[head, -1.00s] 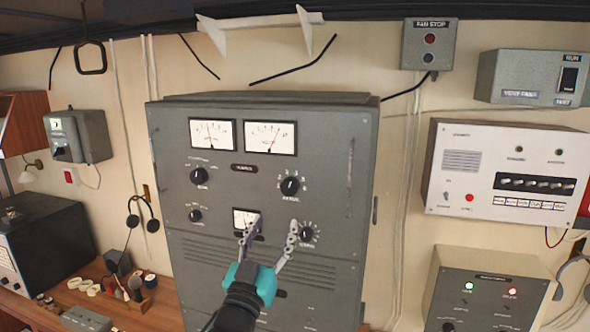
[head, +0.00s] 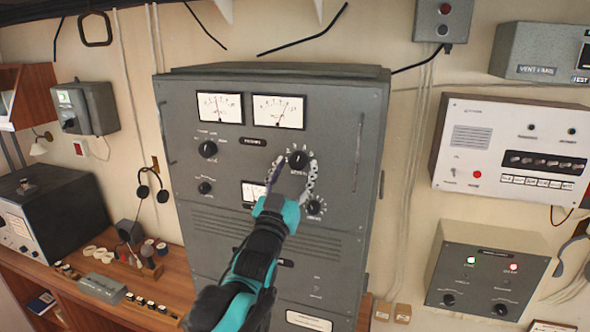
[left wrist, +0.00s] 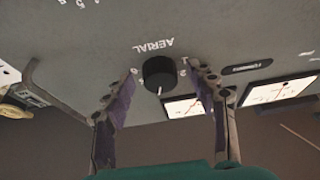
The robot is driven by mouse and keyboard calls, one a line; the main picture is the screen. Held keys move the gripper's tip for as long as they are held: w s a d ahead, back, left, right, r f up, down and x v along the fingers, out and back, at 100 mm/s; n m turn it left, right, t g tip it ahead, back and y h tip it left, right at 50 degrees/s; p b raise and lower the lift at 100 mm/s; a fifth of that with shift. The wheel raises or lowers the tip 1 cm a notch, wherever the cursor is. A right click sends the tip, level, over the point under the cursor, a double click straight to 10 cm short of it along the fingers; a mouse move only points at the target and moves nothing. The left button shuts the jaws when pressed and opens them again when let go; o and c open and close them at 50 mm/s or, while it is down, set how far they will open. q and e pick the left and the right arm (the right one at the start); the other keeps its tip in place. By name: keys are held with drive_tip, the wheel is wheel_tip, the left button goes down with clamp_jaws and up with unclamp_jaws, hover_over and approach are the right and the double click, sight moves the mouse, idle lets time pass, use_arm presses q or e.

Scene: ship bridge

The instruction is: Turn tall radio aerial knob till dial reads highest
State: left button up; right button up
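The tall grey radio cabinet (head: 235,75) stands against the wall. Its black aerial knob (head: 298,160) is on the upper right of the front, below two white dials. The right dial (head: 278,111) has its needle leaning right of centre; the left dial (head: 219,107) also shows. My left gripper (head: 296,163) is open, with one finger on each side of the aerial knob. In the left wrist view the knob (left wrist: 158,76), labelled AERIAL upside down, sits between the open fingertips (left wrist: 160,72). I cannot tell whether they touch it. My right gripper is not in view.
Another knob (head: 315,206) is just below the left gripper, and a small dial (head: 253,192) is partly behind it. Two more knobs are on the cabinet's left side. A wooden desk (head: 160,300) with small items is at lower left. Wall boxes hang at the right.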

use_arm(q)
drive_tip(key=c, duration=1.1)
drive_tip(key=shift+s+n, duration=0.1)
drive_tip(key=shift+n, duration=0.3)
drive_tip(key=n+y, duration=0.2)
drive_tip(key=n, duration=0.1)
drive_tip(key=n+y, duration=0.1)
drive_tip(key=n, duration=0.1)
drive_tip(key=shift+d+r, duration=0.1)
drive_tip(key=shift+d, duration=0.15)
drive_tip(key=shift+d+r+n+y+p, duration=0.1)
drive_tip(key=shift+n+y+p, duration=0.15)
drive_tip(key=shift+n+y, duration=0.75)
drive_tip(key=shift+n+y+p, duration=0.2)
drive_tip(key=shift+n+y, duration=0.2)
drive_tip(key=shift+n, duration=1.2)
drive_tip(key=o, duration=1.1)
drive_tip(key=shift+o, duration=0.2)
